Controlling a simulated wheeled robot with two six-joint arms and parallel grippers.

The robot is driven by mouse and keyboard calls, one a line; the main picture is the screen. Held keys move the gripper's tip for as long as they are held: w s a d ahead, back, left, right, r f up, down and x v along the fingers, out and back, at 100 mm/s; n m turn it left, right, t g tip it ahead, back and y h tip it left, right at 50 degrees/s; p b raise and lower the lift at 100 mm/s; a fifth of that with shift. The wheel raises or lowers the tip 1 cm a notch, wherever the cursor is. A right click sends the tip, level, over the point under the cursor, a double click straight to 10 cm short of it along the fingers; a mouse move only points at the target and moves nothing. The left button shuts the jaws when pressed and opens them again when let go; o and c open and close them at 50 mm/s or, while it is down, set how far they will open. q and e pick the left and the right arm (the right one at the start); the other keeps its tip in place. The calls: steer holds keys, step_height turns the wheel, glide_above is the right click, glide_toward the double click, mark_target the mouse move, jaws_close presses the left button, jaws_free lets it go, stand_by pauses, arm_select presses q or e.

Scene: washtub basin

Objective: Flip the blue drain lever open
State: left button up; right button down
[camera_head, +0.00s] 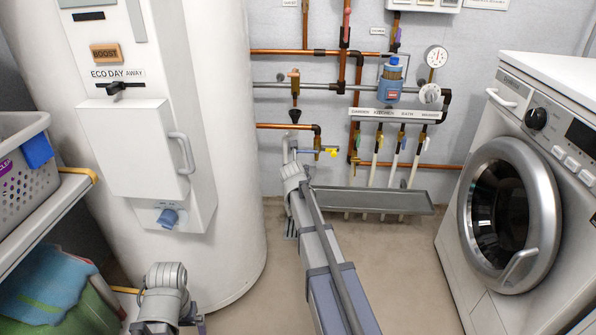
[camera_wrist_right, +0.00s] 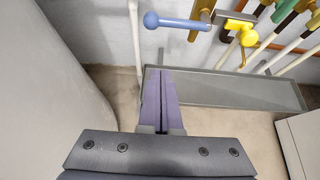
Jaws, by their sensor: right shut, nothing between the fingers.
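The blue drain lever (camera_wrist_right: 180,23) shows at the top of the right wrist view. It lies nearly level, with its round knob to the left and its other end at a brass valve (camera_wrist_right: 200,22). In the head view the lever (camera_head: 305,151) is small, beside the valve with the yellow handle (camera_head: 331,152). My right gripper (camera_wrist_right: 160,72) is shut and empty. Its fingertips appear below the lever in the wrist view, apart from it in the picture; the depth gap is hard to judge. My left arm shows at the bottom left of the head view, but its gripper does not.
A grey trough (camera_head: 390,202) lies under the pipes. A white tank (camera_head: 225,130) stands left and a washing machine (camera_head: 530,180) right. Several valves with coloured handles hang right of the lever. A shelf with a basket (camera_head: 30,165) is at far left. Open floor lies between.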

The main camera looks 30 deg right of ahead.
arm_select(q)
step_height(320, 180, down, 4)
steer(key=b, duration=0.3)
arm_select(e)
steer(key=x, duration=0.8)
arm_select(q)
step_height(320, 180, up, 4)
steer(key=p, duration=0.4)
steer(key=shift+r, duration=0.15)
arm_select(e)
step_height(320, 180, up, 5)
steer(key=shift+f, duration=0.25)
